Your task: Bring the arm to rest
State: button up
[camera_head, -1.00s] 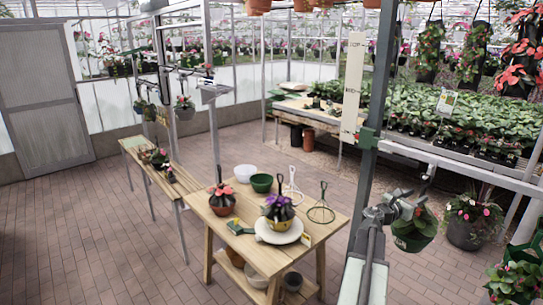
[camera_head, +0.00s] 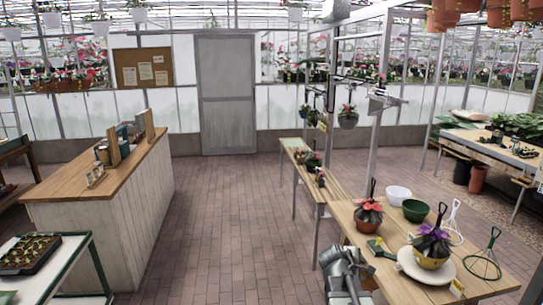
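My gripper (camera_head: 345,258) and the end of my arm show at the bottom of the head view, right of centre, in front of the wooden table (camera_head: 348,222). They look grey and folded low. The fingers are small and foreshortened, so I cannot tell whether they are open or shut. I see no object in them. The arm's lower part is cut off by the frame's bottom edge.
The table holds potted plants, bowls and wire stands. A narrow bench (camera_head: 300,165) stands behind it. A wooden-topped counter (camera_head: 125,180) is at left, with a seedling tray (camera_head: 28,254) in front. Open brick floor (camera_head: 225,210) leads to a grey door (camera_head: 226,95).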

jog(key=s+a+f+m+g+y, duration=0.3)
jog(key=s+a+m, duration=0.3)
jog(key=a, duration=0.4)
jog(key=s+a+f+m+g+y, duration=0.2)
jog(key=s+a+f+m+y, duration=0.3)
jog(key=a, duration=0.5)
jog(key=shift+s+a+f+m+g, duration=0.25)
jog(key=shift+s+f+m+g, duration=0.15)
jog(key=shift+s+m, duration=0.65)
jog(key=shift+d, duration=0.1)
